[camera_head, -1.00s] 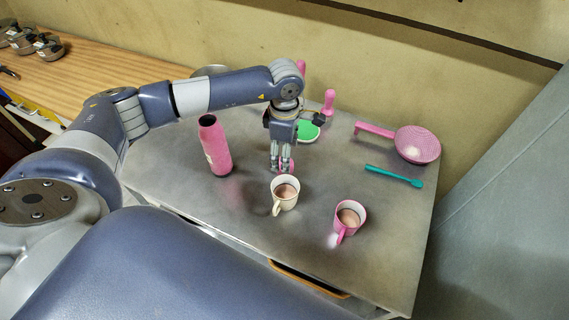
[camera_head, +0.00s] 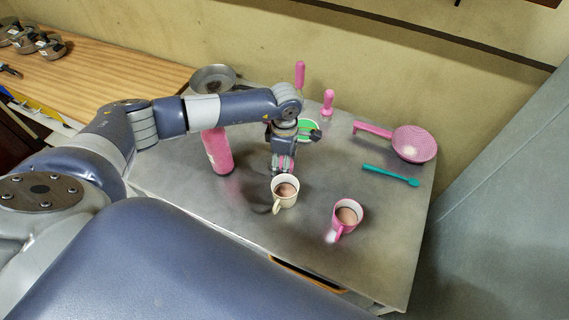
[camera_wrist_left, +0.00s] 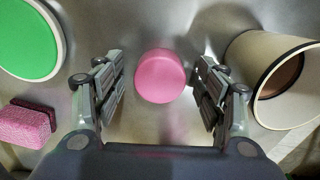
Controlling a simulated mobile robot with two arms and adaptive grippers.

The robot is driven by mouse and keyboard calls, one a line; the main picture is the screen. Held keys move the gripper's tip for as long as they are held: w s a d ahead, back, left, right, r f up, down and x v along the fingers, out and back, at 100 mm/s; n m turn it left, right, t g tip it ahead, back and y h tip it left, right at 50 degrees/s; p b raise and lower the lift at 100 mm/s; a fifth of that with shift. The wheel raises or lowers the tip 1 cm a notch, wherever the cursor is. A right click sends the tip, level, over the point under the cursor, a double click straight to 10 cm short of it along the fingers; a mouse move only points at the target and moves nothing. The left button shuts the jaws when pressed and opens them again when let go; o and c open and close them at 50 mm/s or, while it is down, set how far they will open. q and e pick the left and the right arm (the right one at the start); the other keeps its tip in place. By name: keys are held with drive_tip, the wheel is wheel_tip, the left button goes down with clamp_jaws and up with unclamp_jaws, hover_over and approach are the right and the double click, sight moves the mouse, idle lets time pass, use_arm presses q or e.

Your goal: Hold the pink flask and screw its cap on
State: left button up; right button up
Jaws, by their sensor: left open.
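The pink flask (camera_head: 218,154) stands upright on the metal table; my left arm hides its top in the head view. My left gripper (camera_head: 283,168) points down right of the flask, behind the cream mug (camera_head: 284,194). In the left wrist view the round pink cap (camera_wrist_left: 161,76) lies on the table between the open fingers of my left gripper (camera_wrist_left: 160,88), with a gap on each side. In the head view the gripper mostly hides the cap. My right gripper is not in view.
The cream mug also shows close beside the right finger in the wrist view (camera_wrist_left: 283,78). A pink mug (camera_head: 346,217), a pink strainer (camera_head: 412,144), a teal spoon (camera_head: 389,174) and a green-topped round item (camera_head: 306,130) share the table.

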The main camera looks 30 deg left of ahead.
use_arm(q)
drive_tip(key=c, duration=0.9)
drive_tip(key=shift+c, duration=0.2)
wheel_tip(320, 180, up, 9)
drive_tip(key=b, duration=0.3)
drive_tip(key=shift+r, duration=0.55)
use_arm(e)
wheel_tip(320, 180, down, 3)
drive_tip(key=shift+f, duration=0.1)
